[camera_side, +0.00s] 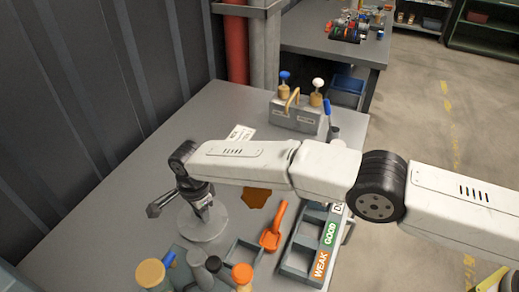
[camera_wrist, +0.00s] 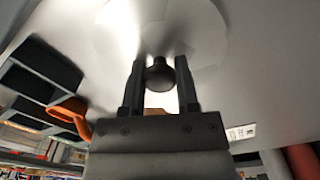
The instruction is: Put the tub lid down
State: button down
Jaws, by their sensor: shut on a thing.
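The tub lid is a pale grey disc (camera_side: 212,226) at the front left of the grey bench in the side view. In the wrist view the lid (camera_wrist: 125,30) fills the top middle, with a dark round knob (camera_wrist: 160,75) at its centre. My gripper (camera_wrist: 160,65) has one finger on each side of this knob and is shut on it. In the side view my gripper (camera_side: 203,208) points down at the middle of the disc. I cannot tell whether the lid touches the bench or hangs just above it. No open tub is clearly visible.
An orange scoop (camera_side: 273,228) and a sorting tray marked WEAK and GOOD (camera_side: 318,262) lie right of the lid. Several capped containers (camera_side: 150,273) stand in front. A brown patch (camera_side: 256,197) lies behind the scoop. A grey block with knobs (camera_side: 295,117) stands farther back. The bench's left side is clear.

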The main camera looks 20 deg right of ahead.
jog(key=shift+f, duration=0.1)
jog(key=shift+c, duration=1.8)
grip_release()
notch_tip(320, 180, up, 12)
jog(key=shift+w+d, duration=0.1)
